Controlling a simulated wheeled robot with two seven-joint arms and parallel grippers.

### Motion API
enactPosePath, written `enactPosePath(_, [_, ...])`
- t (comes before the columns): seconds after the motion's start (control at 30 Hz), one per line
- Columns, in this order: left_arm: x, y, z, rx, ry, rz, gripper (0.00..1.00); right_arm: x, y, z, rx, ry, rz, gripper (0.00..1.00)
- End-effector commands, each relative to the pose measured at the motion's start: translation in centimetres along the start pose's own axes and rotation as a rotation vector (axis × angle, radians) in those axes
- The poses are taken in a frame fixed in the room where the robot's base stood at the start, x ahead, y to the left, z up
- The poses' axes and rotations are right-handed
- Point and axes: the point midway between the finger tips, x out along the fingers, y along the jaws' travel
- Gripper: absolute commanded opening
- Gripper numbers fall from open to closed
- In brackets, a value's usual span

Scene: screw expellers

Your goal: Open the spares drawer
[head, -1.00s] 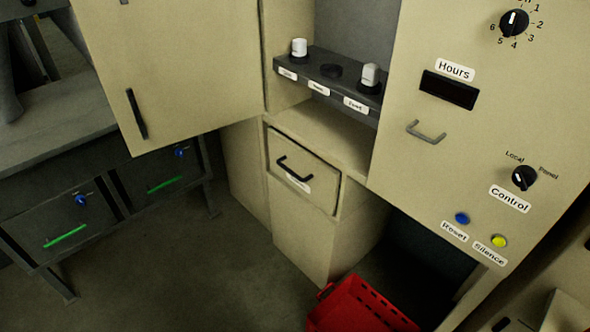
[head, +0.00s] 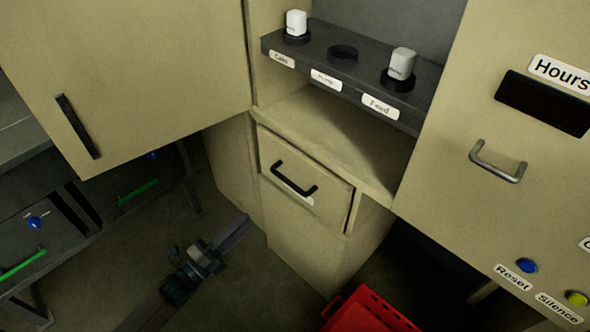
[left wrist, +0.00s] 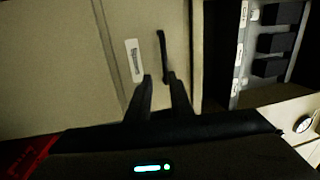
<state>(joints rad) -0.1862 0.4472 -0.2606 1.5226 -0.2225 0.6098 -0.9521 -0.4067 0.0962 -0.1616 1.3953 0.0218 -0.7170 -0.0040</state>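The drawer (head: 275,155) is in the beige cabinet below the shelf and looks shut, with a dark gap along its right edge. Its black bar handle (head: 293,180) crosses the front, with a white label partly behind it that I cannot read. My left gripper (head: 246,222) is low in front of the cabinet, left of and below the handle, apart from it. In the left wrist view the handle (left wrist: 163,55) and label (left wrist: 134,61) lie beyond the fingertips (left wrist: 158,77), which are apart with nothing between them. My right gripper is not in view.
A cabinet door (head: 140,80) hangs open at the left above my arm. A shelf panel (head: 345,75) with white plugs is above the drawer. A red crate (head: 365,312) is on the floor at the right. A control panel (head: 450,205) stands at the right.

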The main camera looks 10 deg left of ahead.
Motion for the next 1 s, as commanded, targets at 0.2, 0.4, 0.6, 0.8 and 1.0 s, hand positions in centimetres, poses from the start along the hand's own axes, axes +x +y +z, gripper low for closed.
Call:
enactPosePath(0.2, [0.2,-0.7,-0.2,0.034,0.019,-0.019,0.2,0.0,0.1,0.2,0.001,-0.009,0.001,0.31])
enactPosePath(0.4, [0.2,-0.7,-0.1,0.032,0.018,-0.017,0.2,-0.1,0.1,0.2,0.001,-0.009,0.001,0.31])
enactPosePath(0.6, [0.8,-0.7,-0.1,0.031,0.017,-0.017,0.2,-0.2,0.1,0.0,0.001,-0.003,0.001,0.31])
enactPosePath(0.8, [2.7,-0.9,-0.1,0.031,0.017,-0.018,0.2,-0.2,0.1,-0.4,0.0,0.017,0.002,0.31])
enactPosePath(1.0, [6.0,-1.0,-0.2,0.031,0.017,-0.019,0.2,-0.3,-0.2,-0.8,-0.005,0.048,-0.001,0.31])
